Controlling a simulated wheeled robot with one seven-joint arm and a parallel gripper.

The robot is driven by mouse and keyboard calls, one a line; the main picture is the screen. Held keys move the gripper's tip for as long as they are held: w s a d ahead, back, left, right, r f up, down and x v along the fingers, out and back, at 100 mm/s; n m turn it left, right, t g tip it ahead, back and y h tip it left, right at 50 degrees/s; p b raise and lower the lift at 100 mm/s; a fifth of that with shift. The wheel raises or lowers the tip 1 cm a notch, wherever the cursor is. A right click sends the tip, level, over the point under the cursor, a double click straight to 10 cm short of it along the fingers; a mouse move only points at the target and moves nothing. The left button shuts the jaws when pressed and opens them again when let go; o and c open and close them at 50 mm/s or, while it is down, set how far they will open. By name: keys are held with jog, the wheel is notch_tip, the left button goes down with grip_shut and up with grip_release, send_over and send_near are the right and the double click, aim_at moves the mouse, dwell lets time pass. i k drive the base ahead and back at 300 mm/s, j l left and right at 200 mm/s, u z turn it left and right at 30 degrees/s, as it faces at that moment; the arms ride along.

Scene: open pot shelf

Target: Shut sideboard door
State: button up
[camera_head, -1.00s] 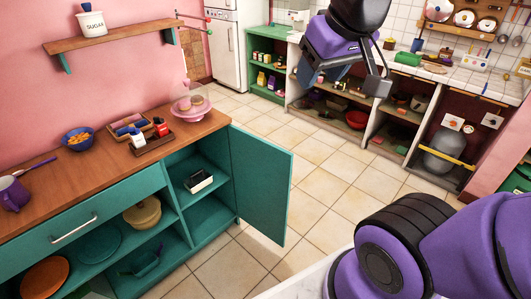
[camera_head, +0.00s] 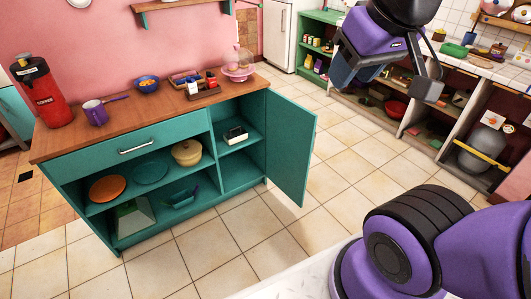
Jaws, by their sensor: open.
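The teal sideboard (camera_head: 88,169) stands left of centre with a wooden top. Its door (camera_head: 291,147) is swung wide open at the right end, showing the shelves inside. My gripper (camera_head: 425,92) is raised at the upper right, open and empty. It is well apart from the door, to its right in the picture. My purple arm links fill the lower right.
A white box (camera_head: 235,135), a yellow pot (camera_head: 187,152) and plates (camera_head: 107,188) are on the sideboard's shelves. A red canister (camera_head: 42,92) and a purple pot (camera_head: 96,112) stand on top. Open shelving (camera_head: 409,115) lines the back right. Tiled floor (camera_head: 225,235) in front is clear.

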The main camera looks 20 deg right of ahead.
aim_at(291, 134)
jog(key=l+u, duration=0.1)
jog(key=u, duration=0.3)
jog(key=i+l+u, duration=0.1)
jog(key=u, duration=0.35)
jog(key=l+u, duration=0.1)
jog(key=u, duration=0.3)
jog(key=l+u, duration=0.1)
jog(key=u, duration=0.3)
jog(key=k+l, duration=0.1)
jog(key=l, duration=1.2)
jog(key=k+l, duration=0.15)
jog(key=l, duration=0.5)
jog(key=k+l, duration=0.1)
jog(key=l, duration=1.25)
jog(key=k+l+u, duration=0.1)
jog(key=l, duration=0.55)
jog(key=k+l, duration=0.15)
jog(key=l, duration=0.5)
jog(key=k+l, duration=0.1)
jog(key=l, duration=0.5)
jog(key=k, duration=0.6)
jog(key=k+j+u, duration=0.1)
jog(key=j+u, duration=0.15)
jog(key=j, duration=0.55)
